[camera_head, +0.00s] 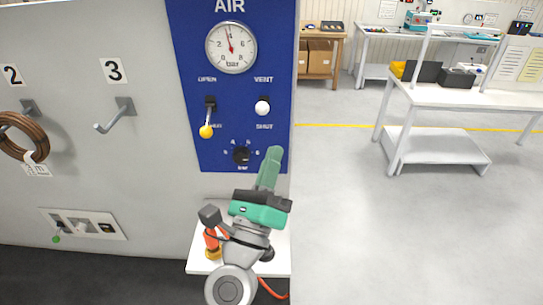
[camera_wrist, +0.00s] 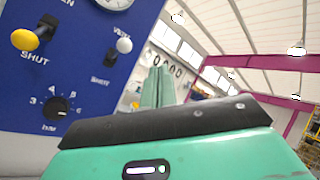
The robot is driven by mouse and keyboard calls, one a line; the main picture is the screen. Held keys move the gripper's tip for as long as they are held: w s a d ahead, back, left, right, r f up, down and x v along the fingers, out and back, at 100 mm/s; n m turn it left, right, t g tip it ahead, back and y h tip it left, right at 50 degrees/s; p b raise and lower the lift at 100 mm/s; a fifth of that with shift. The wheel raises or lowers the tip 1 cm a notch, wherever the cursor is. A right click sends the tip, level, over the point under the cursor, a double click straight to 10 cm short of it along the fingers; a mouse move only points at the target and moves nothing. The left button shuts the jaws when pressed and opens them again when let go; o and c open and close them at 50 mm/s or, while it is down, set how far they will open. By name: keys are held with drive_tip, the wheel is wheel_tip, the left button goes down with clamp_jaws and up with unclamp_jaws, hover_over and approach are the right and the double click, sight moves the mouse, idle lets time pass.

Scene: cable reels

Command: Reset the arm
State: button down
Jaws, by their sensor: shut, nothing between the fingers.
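My gripper (camera_head: 272,152) is shut and empty, its green fingers together and pointing up, in front of the lower right part of the blue AIR panel (camera_head: 188,60). In the wrist view the closed fingers (camera_wrist: 158,84) stand just right of the panel, apart from its knobs. The panel bears a pressure gauge (camera_head: 231,47) with its needle near the top. It also has a yellow-knobbed lever (camera_head: 206,131), a white knob (camera_head: 262,107) and a black dial (camera_head: 242,156). The yellow knob is low, near the partly covered SHUT label.
A white shelf (camera_head: 200,266) juts out below the panel, with an orange object (camera_head: 211,240) partly hidden by my arm. Hook 3 (camera_head: 115,116) is empty; a brown cable coil (camera_head: 38,140) hangs at hook 2. Open floor (camera_head: 345,220) lies right, before a white workbench (camera_head: 455,97).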

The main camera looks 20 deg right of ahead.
idle(0.4)
drive_tip(key=s+a+r+n+t+y+p, duration=0.1)
drive_tip(key=s+a+r+n+t+y, duration=0.35)
drive_tip(key=r+n, duration=0.45)
drive_tip(key=s+a+r+n+t+y+p, duration=0.1)
drive_tip(key=a+r+n+t+y+p, duration=0.1)
drive_tip(key=a+r+n+t+y, duration=0.45)
drive_tip(key=s+a+r+n+g+y+p, duration=0.1)
drive_tip(key=s+r+n, duration=0.3)
drive_tip(key=n, duration=0.6)
drive_tip(key=s+a+r+n+g+y+p, duration=0.1)
drive_tip(key=s+a+r+n+g+y, duration=0.1)
drive_tip(key=n, duration=0.7)
drive_tip(key=s+r+g+y, duration=0.1)
drive_tip(key=s+r+y, duration=0.1)
drive_tip(key=s+r, duration=0.1)
drive_tip(key=shift+s+a+n+g, duration=0.3)
drive_tip(key=shift+s+a+n, duration=0.05)
drive_tip(key=shift+s, duration=0.35)
